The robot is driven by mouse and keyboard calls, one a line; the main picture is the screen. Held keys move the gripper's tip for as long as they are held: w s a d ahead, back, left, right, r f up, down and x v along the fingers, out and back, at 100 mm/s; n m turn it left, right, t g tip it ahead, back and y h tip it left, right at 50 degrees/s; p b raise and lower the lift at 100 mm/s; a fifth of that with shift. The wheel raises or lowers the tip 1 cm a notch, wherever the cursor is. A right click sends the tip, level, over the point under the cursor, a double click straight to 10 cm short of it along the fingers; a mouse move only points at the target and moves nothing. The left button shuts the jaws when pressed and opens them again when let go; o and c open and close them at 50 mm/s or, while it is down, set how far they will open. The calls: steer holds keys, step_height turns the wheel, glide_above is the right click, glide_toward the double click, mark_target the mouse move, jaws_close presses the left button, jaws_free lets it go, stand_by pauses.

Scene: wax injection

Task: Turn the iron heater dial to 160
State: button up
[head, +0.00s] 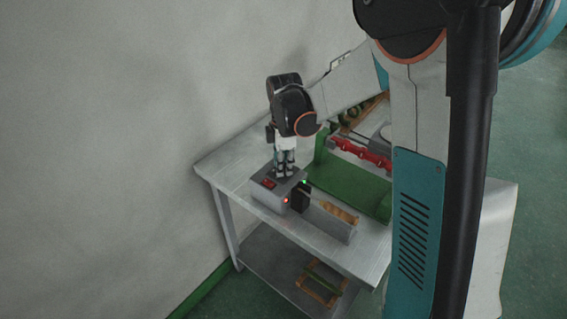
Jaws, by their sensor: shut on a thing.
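The iron heater is a grey box (265,195) at the table's near left corner, with a red switch (269,184) on its top. My gripper (285,175) points straight down onto the top of this box, fingers around the spot where the heater dial sits. It is shut on the dial, which the fingers hide. The dial's marks and setting cannot be read. The iron, with a tan handle (337,211), lies in a grey stand right of the heater, its front end by a black block (300,196).
A green frame (345,182) with a red part (362,153) stands behind the iron. A red light (284,201) and a green light (304,181) glow near the heater. The table's left end (215,168) is bare. A wooden frame lies on the lower shelf (265,262).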

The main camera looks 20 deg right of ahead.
steer(key=m, duration=1.1)
steer(key=shift+a+m+h+p, duration=0.1)
steer(key=shift+m+h+p, duration=0.2)
steer(key=shift+m+p, duration=0.1)
steer(key=m, duration=0.5)
steer(key=shift+g, duration=0.3)
steer(key=shift+m, duration=2.8)
steer(key=o, duration=1.1)
steer(key=shift+w+r, duration=0.1)
